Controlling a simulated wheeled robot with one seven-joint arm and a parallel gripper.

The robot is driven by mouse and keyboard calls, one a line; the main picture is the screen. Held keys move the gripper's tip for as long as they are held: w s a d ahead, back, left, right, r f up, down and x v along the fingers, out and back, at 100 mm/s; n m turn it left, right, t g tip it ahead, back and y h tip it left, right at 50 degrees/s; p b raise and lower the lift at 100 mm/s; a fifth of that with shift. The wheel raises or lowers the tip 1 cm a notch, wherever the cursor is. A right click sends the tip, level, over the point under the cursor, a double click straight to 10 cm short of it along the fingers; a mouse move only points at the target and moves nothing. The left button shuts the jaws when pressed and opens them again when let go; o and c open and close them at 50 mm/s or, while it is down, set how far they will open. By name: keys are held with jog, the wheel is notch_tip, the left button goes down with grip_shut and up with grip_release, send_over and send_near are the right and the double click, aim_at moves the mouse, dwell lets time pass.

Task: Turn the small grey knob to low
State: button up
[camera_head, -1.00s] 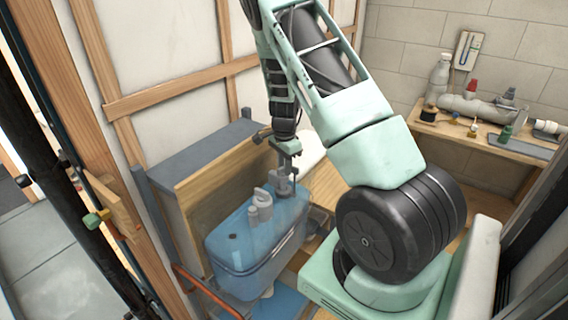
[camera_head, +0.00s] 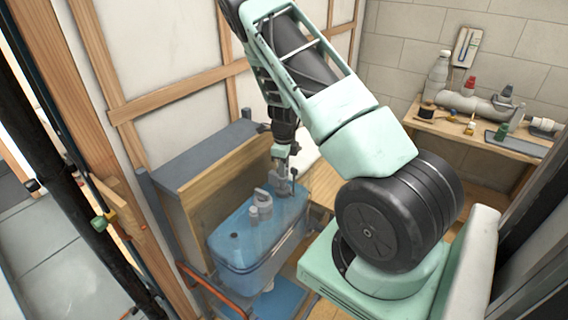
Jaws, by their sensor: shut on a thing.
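A see-through blue tank (camera_head: 250,258) stands in the wooden booth, with grey fittings on its top. A larger grey upright fitting (camera_head: 261,207) stands near the middle of its lid. My gripper (camera_head: 283,187) points down at the back right part of the tank's top. It is shut on a small grey part there, which looks like the small grey knob. The fingers cover most of this knob, so its setting and any low mark cannot be read.
A wooden panel (camera_head: 200,200) and a grey ledge (camera_head: 205,155) stand close behind and left of the tank. An orange-red pipe (camera_head: 215,292) runs at its lower left. A shelf (camera_head: 470,135) with pipes and bottles is at the far right.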

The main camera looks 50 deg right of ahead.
jog(key=shift+w+r+m+p, duration=0.1)
jog(key=shift+m+p, duration=0.5)
jog(key=shift+m, duration=1)
jog(key=o, duration=0.7)
notch_tip(320, 180, up, 17)
jog(key=shift+r+b, duration=0.15)
jog(key=shift+b, duration=1.1)
